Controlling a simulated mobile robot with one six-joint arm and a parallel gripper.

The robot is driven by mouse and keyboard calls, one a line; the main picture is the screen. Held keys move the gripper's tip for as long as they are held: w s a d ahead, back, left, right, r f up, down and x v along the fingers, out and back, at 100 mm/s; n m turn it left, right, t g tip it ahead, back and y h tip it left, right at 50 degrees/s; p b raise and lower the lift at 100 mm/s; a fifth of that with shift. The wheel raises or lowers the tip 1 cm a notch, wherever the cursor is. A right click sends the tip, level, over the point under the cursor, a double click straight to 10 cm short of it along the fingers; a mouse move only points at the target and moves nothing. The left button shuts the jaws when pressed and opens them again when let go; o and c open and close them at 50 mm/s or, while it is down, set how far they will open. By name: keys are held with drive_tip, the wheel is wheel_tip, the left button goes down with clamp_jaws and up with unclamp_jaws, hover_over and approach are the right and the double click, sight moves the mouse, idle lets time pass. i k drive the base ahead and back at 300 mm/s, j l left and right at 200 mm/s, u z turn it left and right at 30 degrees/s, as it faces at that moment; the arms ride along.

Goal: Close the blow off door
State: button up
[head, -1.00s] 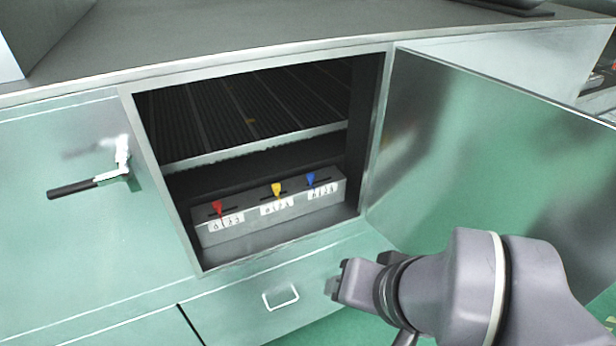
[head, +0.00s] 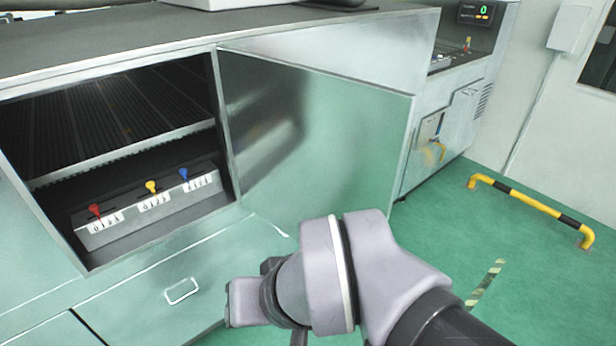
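The blow off door (head: 318,150) is a flat metal panel reflecting the green floor. It stands wide open, hinged at the right edge of the cabinet opening (head: 226,130). Inside the opening a grey block (head: 160,216) carries red, yellow and blue levers, below a slatted rack (head: 120,110). My gripper (head: 235,300) is at the lower middle, in front of the cabinet and below the door's lower edge, apart from the door. Its fingers are turned away and partly hidden by my wrist, so I cannot tell whether it is open or shut.
A drawer with a small handle (head: 182,291) is below the opening. A yellow and black floor barrier (head: 530,206) stands at the right by the wall. Another machine (head: 447,125) with a green display stands behind the door. Green floor (head: 440,215) is clear right of the door.

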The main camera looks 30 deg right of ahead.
sight(307, 142)
drive_tip(key=l+u, duration=0.15)
drive_tip(key=l, duration=0.25)
drive_tip(key=k+l+u, duration=0.15)
drive_tip(key=l, duration=0.3)
drive_tip(key=l+u, duration=0.15)
drive_tip(key=l, duration=0.25)
drive_tip(key=k+l+u, duration=0.15)
drive_tip(key=l, duration=0.25)
drive_tip(key=k+l+u, duration=0.15)
drive_tip(key=l, duration=0.25)
drive_tip(key=k+l+u, duration=0.15)
drive_tip(key=l, duration=0.2)
drive_tip(key=k+l+u, duration=0.15)
drive_tip(key=l, duration=0.25)
drive_tip(key=k+l+u, duration=0.15)
drive_tip(key=l, duration=0.15)
drive_tip(key=i+j+z, duration=0.15)
drive_tip(key=i+z, duration=0.2)
drive_tip(key=i, duration=0.15)
